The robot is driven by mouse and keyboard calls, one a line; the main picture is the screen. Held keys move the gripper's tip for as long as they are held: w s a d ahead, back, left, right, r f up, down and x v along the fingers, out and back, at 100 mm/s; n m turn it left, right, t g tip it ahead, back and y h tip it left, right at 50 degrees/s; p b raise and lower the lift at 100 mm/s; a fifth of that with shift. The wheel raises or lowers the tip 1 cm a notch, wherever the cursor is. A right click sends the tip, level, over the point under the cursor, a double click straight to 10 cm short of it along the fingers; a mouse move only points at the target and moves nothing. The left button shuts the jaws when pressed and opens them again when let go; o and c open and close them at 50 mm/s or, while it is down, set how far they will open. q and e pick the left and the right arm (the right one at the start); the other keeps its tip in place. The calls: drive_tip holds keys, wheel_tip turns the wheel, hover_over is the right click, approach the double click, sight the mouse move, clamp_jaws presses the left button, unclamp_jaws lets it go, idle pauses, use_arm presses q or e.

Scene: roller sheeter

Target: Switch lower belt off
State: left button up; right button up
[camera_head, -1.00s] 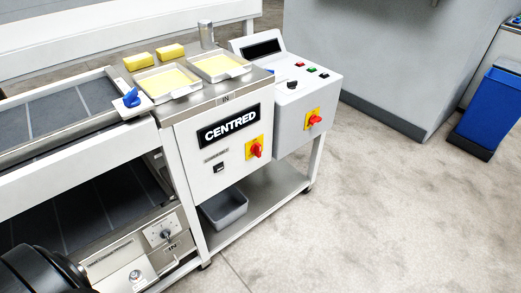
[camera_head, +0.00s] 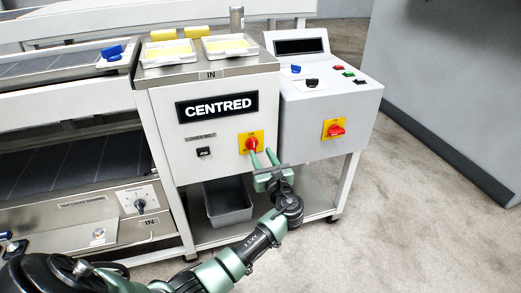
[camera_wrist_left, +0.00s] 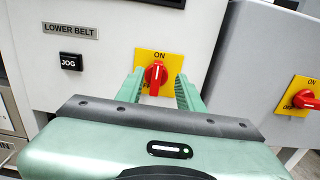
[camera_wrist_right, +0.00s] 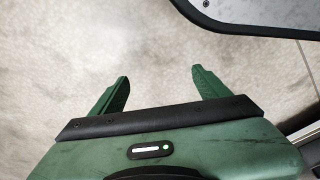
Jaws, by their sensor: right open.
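The lower belt switch is a red rotary knob (camera_head: 252,143) on a yellow plate, on the white panel under the CENTRED sign. The LOWER BELT label (camera_wrist_left: 71,31) is at the panel's left. In the left wrist view the knob (camera_wrist_left: 156,73) stands nearly upright towards ON; the lettering below is partly covered. My left gripper (camera_head: 263,152) is open in front of the switch, its fingers either side of the knob in the wrist view. I cannot tell whether they touch it. My right gripper (camera_wrist_right: 158,80) is open and empty above the floor, outside the head view.
A second red knob (camera_head: 335,131) on a yellow plate is on the grey box to the right. A black JOG button (camera_head: 203,152) is left of the lower belt switch. A grey bin (camera_head: 228,203) stands on the shelf below. The floor at right is clear.

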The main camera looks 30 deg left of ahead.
sight(254, 142)
use_arm(q)
drive_tip(key=b+x, duration=0.1)
drive_tip(key=x, duration=0.5)
drive_tip(key=shift+a+f, duration=0.1)
drive_tip(key=shift+a, duration=0.1)
drive_tip(key=shift+w+a, duration=0.4)
drive_tip(key=shift+a, duration=0.1)
use_arm(e)
drive_tip(key=shift+w+a+r, duration=0.1)
drive_tip(key=shift+w+r, duration=0.2)
drive_tip(key=shift+r, duration=0.55)
drive_tip(key=shift+w+a+r, duration=0.1)
drive_tip(key=shift+w+r, duration=0.25)
drive_tip(key=shift+r, duration=0.45)
drive_tip(key=shift+w+r, duration=0.3)
drive_tip(key=shift+r, duration=0.55)
use_arm(q)
clamp_jaws()
drive_tip(key=shift+d, duration=0.1)
